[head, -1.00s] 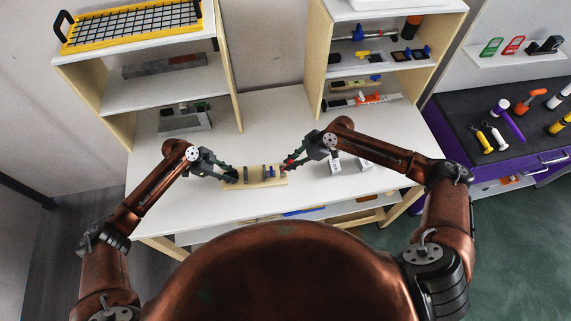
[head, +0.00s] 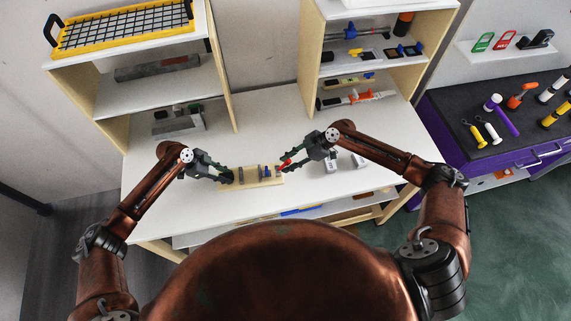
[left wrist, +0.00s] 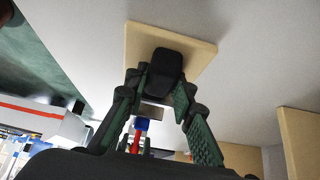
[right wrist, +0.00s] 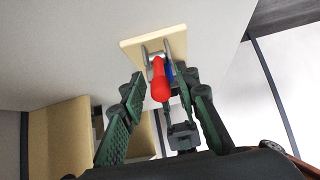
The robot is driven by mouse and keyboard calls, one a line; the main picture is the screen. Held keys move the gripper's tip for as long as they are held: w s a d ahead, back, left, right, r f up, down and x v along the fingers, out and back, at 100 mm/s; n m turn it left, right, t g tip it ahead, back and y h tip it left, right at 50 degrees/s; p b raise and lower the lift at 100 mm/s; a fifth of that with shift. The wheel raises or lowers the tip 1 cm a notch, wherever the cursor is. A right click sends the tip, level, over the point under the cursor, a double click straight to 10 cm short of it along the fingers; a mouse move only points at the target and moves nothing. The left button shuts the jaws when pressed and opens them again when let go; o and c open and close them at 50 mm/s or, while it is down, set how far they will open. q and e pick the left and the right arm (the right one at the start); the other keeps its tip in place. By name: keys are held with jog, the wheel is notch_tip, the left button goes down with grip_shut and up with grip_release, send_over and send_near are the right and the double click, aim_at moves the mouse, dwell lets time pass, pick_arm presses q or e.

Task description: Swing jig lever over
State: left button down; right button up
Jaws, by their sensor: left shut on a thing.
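The jig is a pale wooden board (head: 240,184) on the white table, with upright metal pieces and a blue part (head: 267,172) on it. A red lever handle (head: 286,162) stands at its right end. My left gripper (head: 231,177) is shut on a black block (left wrist: 165,68) at the board's left end. My right gripper (head: 285,168) is at the right end. In the right wrist view its fingers are spread apart, with the red handle (right wrist: 160,82) between them and a gap to each side. I cannot tell whether a finger touches the handle.
Small light blocks (head: 331,165) sit on the table right of the jig. Wooden shelf units (head: 222,75) stand behind on both sides. A dark tool bench (head: 470,130) is at the right. The table between the shelves is clear.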

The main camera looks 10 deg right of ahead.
pick_arm(q)
jog(key=shift+d, duration=0.1)
pick_arm(e)
jog(key=shift+v, duration=3)
pick_arm(q)
jog(key=c, duration=1.6)
grip_release()
jog(key=shift+r, duration=0.1)
jog(key=v, duration=1.1)
jog(key=shift+a+r, duration=0.25)
jog(key=shift+a, duration=0.1)
